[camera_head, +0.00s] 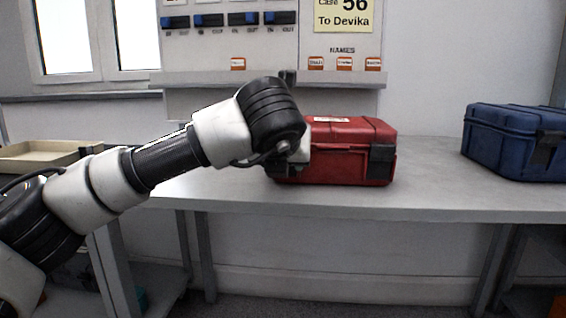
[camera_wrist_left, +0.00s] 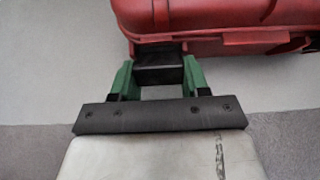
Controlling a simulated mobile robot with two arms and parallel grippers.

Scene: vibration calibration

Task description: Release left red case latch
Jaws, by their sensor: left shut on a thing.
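The red case (camera_head: 345,150) stands closed on the grey workbench, with a black latch (camera_head: 381,161) at the right of its front. In the left wrist view the red case (camera_wrist_left: 215,22) fills the top. Its left black latch (camera_wrist_left: 158,66) sits between the green fingers of my left gripper (camera_wrist_left: 158,75), which is shut on it. In the head view my left arm reaches in from the left and its wrist hides the left front of the case and the fingers. My right gripper is not in view.
A blue case (camera_head: 515,142) stands on the right of the workbench (camera_head: 440,190). A beige tray (camera_head: 40,155) lies at the left. A panel with switches and labels (camera_head: 270,45) rises behind the bench. The bench between the two cases is clear.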

